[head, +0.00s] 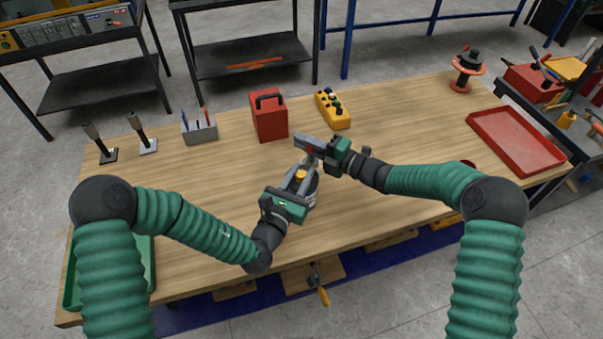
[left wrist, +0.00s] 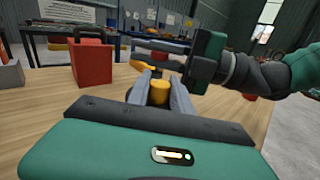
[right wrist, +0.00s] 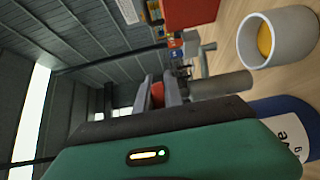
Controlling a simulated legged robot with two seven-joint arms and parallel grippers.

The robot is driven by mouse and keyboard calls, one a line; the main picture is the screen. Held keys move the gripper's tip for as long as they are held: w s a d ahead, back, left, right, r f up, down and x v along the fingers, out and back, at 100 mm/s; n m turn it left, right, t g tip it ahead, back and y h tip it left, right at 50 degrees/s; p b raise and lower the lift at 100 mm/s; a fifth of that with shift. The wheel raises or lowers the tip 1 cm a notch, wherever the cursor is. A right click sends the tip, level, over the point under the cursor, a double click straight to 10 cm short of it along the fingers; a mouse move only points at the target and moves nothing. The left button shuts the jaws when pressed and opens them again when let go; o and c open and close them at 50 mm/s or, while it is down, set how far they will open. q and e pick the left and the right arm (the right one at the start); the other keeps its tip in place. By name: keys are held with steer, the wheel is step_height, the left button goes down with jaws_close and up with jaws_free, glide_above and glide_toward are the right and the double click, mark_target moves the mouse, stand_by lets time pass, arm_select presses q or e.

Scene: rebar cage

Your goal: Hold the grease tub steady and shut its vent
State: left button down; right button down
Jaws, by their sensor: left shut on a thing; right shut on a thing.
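The grease tub (head: 313,196) stands on the workbench, mostly hidden under my grippers. Part of its blue, lettered side shows in the right wrist view (right wrist: 290,125). My left gripper (head: 300,178) is shut on the tub at its top, with a yellow cylindrical part (left wrist: 159,91) between its fingers. My right gripper (head: 312,152) is at the tub's far upper side, just beyond the left one, and is shut on the vent. A small red part (right wrist: 157,95) shows between its fingers; the vent's position is hidden.
A red box (head: 269,118) and a yellow button box (head: 332,110) stand behind the grippers. A grey cup-like piece with yellow inside (right wrist: 248,45) shows near the tub. A red tray (head: 515,140) lies far right. The bench's left middle is clear.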

arm_select(q)
steer(key=c, duration=1.1)
jaws_free()
steer(key=shift+c, duration=0.2)
